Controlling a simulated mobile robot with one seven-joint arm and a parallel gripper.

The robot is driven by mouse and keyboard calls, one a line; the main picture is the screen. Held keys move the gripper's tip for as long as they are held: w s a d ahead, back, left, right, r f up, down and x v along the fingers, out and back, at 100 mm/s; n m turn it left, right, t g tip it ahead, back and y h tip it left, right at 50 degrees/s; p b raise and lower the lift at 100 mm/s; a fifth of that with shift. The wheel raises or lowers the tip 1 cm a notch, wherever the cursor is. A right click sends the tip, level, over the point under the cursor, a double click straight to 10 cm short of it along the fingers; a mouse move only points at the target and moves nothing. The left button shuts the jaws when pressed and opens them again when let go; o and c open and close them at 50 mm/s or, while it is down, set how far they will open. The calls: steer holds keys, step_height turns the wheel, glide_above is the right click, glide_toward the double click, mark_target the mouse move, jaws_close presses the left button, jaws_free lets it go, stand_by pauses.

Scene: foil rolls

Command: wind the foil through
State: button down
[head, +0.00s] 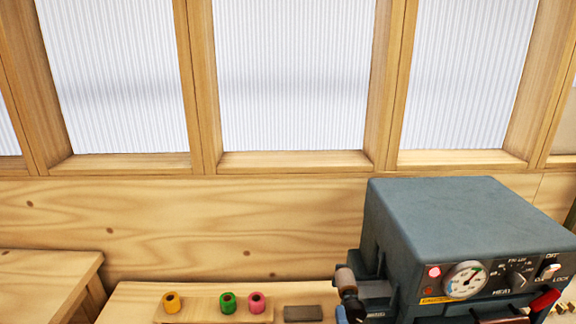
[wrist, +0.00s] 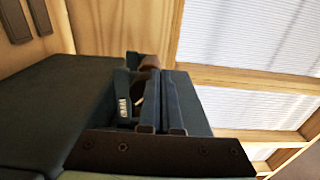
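Three foil rolls stand on a wooden holder at the bottom of the head view: yellow (head: 172,303), green (head: 228,303) and pink (head: 256,303). The blue-grey machine (head: 455,215) is at the right, with a lit red lamp, a round dial (head: 464,280) and switches. A brown roller-like part (head: 345,279) sits at its left side, above dark fittings cut off by the frame. I see no foil threaded there. In the wrist view, two dark parallel bars, seemingly my gripper (wrist: 161,115), lie close beside the machine's slotted side. Their gap is unclear, and no held foil shows.
A small dark block (head: 303,313) lies between the rolls and the machine. A red handle (head: 545,300) sticks up at the machine's front right. A wooden bench (head: 45,280) is at the lower left. The wooden wall with ribbed windows (head: 290,75) stands behind.

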steer(key=s, duration=0.6)
steer(key=shift+a, duration=0.1)
